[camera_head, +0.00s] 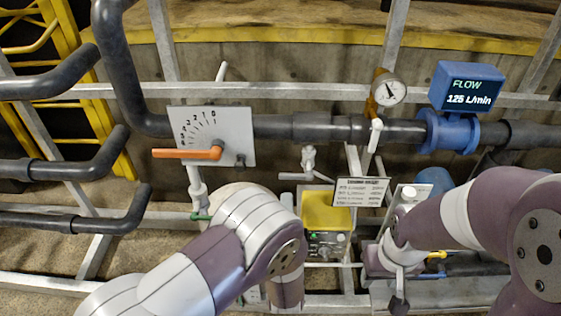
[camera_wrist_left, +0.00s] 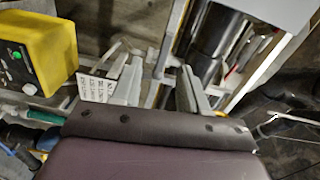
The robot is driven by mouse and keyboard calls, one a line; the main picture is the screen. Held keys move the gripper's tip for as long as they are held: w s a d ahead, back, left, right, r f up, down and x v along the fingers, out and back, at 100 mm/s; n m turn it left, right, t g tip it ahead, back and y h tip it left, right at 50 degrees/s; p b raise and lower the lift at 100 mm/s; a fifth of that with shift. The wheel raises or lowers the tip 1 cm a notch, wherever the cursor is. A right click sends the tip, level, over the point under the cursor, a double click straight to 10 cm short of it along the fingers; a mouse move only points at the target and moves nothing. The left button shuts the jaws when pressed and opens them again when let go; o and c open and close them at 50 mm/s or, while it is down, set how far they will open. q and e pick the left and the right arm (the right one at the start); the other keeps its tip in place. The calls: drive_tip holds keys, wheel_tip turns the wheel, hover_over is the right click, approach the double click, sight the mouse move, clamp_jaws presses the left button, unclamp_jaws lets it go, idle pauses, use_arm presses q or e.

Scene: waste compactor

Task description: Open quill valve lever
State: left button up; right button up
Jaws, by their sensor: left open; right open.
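An orange lever (camera_head: 187,154) lies nearly level, pointing left, across the lower part of a pale scale plate (camera_head: 236,122) on the dark pipe. No label names it as the quill valve lever. A white lever (camera_head: 375,135) stands upright below the round gauge. My left gripper (camera_wrist_left: 160,88) is open in the left wrist view, with nothing between its fingers; in the head view my left arm hides its fingertips. My right gripper (camera_head: 398,280) is low at right of centre, away from the orange lever; its fingertips are hard to make out.
A blue flow meter (camera_head: 468,87) reads 125 L/min. A pressure gauge (camera_head: 390,88) stands on the pipe. Dark bent pipes (camera_head: 75,170) jut in at left. A yellow box (camera_head: 327,212) and a text sign (camera_head: 360,192) stand at centre. Grey frame rails cross behind.

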sight(289, 178)
use_arm(q)
drive_tip(key=shift+m, duration=0.4)
drive_tip(key=w, duration=0.3)
drive_tip(key=w+p, duration=0.1)
drive_tip(key=w, duration=0.7)
drive_tip(key=shift+d+r+p, duration=0.1)
drive_tip(key=shift+r+p, duration=0.25)
drive_tip(key=shift+p, duration=0.05)
drive_tip(key=shift+w+d, duration=0.1)
drive_tip(key=shift+w, duration=0.5)
use_arm(e)
drive_tip(key=shift+s+d+r, duration=0.1)
drive_tip(key=shift+s+r, duration=0.05)
drive_tip(key=shift+r, duration=0.35)
drive_tip(key=shift+s+d+r, duration=0.1)
drive_tip(key=shift+r, duration=0.35)
use_arm(q)
drive_tip(key=shift+c, duration=0.3)
clamp_jaws()
